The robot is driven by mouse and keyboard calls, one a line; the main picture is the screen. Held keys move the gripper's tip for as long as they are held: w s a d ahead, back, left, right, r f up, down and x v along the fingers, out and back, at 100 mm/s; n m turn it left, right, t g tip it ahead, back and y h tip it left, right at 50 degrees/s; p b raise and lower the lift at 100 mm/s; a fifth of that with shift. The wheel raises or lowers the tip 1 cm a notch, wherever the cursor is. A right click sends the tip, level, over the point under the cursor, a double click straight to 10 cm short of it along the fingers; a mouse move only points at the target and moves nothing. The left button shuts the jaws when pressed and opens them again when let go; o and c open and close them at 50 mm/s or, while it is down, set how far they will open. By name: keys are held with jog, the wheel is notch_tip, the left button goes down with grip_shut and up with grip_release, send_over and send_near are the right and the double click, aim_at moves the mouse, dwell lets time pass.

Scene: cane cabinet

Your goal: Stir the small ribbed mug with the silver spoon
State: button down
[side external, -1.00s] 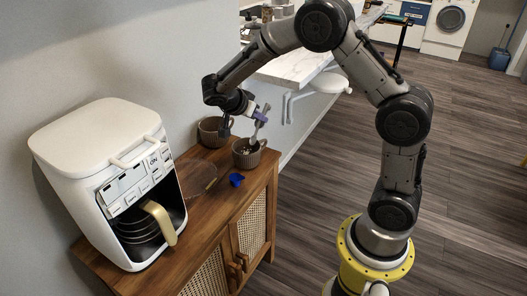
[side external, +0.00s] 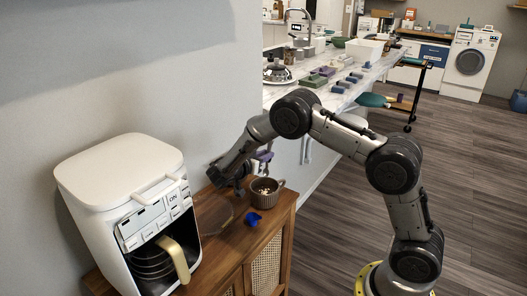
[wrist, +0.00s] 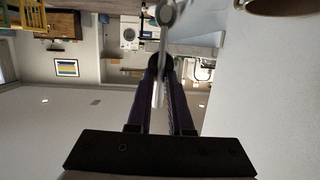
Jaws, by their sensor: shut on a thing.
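A brown ribbed mug (side external: 264,192) stands upright on the wooden cabinet top, with small pale bits inside. My gripper (side external: 263,156) is just above the mug, shut on the silver spoon (wrist: 163,45). In the wrist view the spoon runs between the two dark purple fingers, its grey shaft crossing their tips. In the side view the spoon is small and partly merged with the fingers; I cannot tell whether its lower end is inside the mug. A brown rim (wrist: 278,6) shows at the top right of the wrist view. My arm hides the area behind the mug.
A white coffee machine (side external: 125,210) with a gold handle stands at the left of the cabinet (side external: 262,236). A small blue object (side external: 253,218) lies in front of the mug. A transparent round item (side external: 213,215) lies between machine and mug. A wall is close behind.

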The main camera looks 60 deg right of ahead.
jog(key=shift+d+f, duration=0.25)
jog(key=shift+f, duration=0.35)
jog(key=shift+d+f, duration=0.2)
jog(key=shift+f, duration=0.35)
jog(key=shift+a+f, duration=0.3)
jog(key=shift+f, duration=0.85)
jog(key=shift+a+f, duration=0.35)
jog(key=shift+f, duration=0.75)
jog(key=shift+a+f, duration=0.3)
jog(key=shift+f, duration=0.85)
jog(key=shift+d, duration=0.1)
